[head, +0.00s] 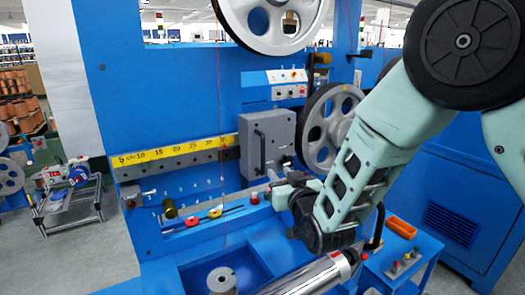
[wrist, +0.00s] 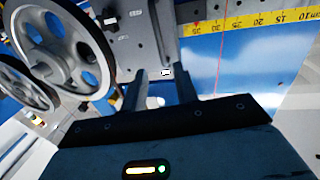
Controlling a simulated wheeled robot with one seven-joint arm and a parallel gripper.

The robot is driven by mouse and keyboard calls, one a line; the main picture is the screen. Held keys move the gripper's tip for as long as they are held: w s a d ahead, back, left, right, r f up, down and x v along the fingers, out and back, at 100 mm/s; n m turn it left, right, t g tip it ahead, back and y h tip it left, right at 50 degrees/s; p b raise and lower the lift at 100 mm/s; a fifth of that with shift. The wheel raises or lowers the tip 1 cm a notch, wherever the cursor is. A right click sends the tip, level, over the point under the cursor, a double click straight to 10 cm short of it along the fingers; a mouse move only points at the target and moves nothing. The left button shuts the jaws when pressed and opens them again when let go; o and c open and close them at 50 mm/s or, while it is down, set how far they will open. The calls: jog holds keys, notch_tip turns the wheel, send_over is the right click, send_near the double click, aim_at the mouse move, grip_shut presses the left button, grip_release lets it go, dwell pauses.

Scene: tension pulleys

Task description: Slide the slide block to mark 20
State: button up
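The slide block (head: 268,142) is a grey box with a dark upright handle on its front. It sits at the right end of the rail, right of the last clearly visible numbers on the yellow scale (head: 160,152). Mark 20 on the scale is well to the block's left. My gripper (head: 274,180) is just below and in front of the block. In the wrist view, my gripper (wrist: 163,85) has its two fingers apart, with nothing visibly held. There the grey block (wrist: 138,30) lies beyond the fingertips, and the scale (wrist: 245,22) shows at upper right.
A large spoked pulley (head: 330,128) stands just right of the block, and another (head: 272,22) is above. Below the rail, a shelf carries red (head: 215,213) and yellow knobs. A thin red line hangs in front of the scale. The rail left of the block looks clear.

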aim_at(263, 154)
jog(key=p+x, duration=0.4)
jog(key=x, duration=1)
jog(key=shift+w+a, duration=0.15)
jog(key=shift+w, duration=0.15)
grip_shut()
jog(key=shift+a, duration=0.1)
